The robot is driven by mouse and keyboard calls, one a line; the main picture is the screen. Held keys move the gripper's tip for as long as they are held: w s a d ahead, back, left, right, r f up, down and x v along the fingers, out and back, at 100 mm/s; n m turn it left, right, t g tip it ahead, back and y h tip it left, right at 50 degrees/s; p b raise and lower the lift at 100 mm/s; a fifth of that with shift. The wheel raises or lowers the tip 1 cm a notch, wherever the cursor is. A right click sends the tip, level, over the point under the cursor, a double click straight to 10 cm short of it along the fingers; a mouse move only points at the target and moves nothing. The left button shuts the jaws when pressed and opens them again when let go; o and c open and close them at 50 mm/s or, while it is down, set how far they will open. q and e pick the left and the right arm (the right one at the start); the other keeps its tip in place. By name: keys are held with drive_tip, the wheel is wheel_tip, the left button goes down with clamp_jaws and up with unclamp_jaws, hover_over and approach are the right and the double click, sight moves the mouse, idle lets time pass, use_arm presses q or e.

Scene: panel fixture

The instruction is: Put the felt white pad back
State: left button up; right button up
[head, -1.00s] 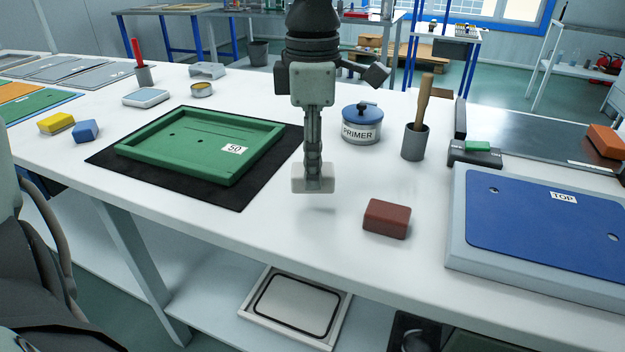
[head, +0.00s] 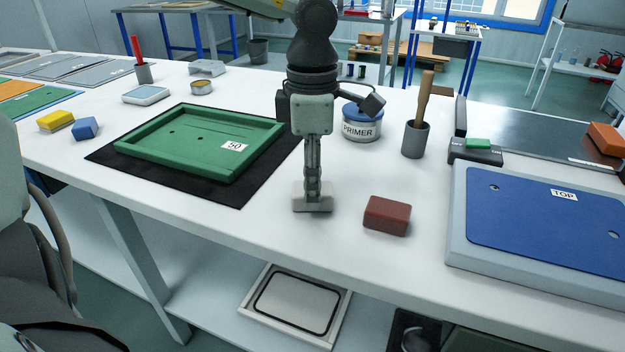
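The felt white pad (head: 300,203) is a small off-white block at the middle of the white table, right of the black mat's near corner and left of a dark red block. It is low at the tabletop and seems to touch it. My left gripper (head: 313,190) points straight down over the pad, with its fingers shut on it. The fingers hide the pad's middle. My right gripper is out of view.
A green tray (head: 205,170) labelled 50 lies on the black mat (head: 225,195). The red block (head: 387,216), primer tin (head: 361,124), grey cup (head: 415,141) and blue TOP panel (head: 550,225) stand to the right. Clear table lies in front of the pad.

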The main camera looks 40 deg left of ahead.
use_arm(q)
drive_tip(key=shift+o, duration=0.9)
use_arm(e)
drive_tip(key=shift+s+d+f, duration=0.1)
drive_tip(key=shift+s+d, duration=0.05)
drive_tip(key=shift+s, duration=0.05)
use_arm(q)
drive_tip(key=shift+r, duration=0.1)
drive_tip(key=shift+r, duration=0.75)
wheel_tip(320, 180, up, 11)
drive_tip(key=shift+f+p, duration=0.15)
drive_tip(key=shift+p, duration=0.15)
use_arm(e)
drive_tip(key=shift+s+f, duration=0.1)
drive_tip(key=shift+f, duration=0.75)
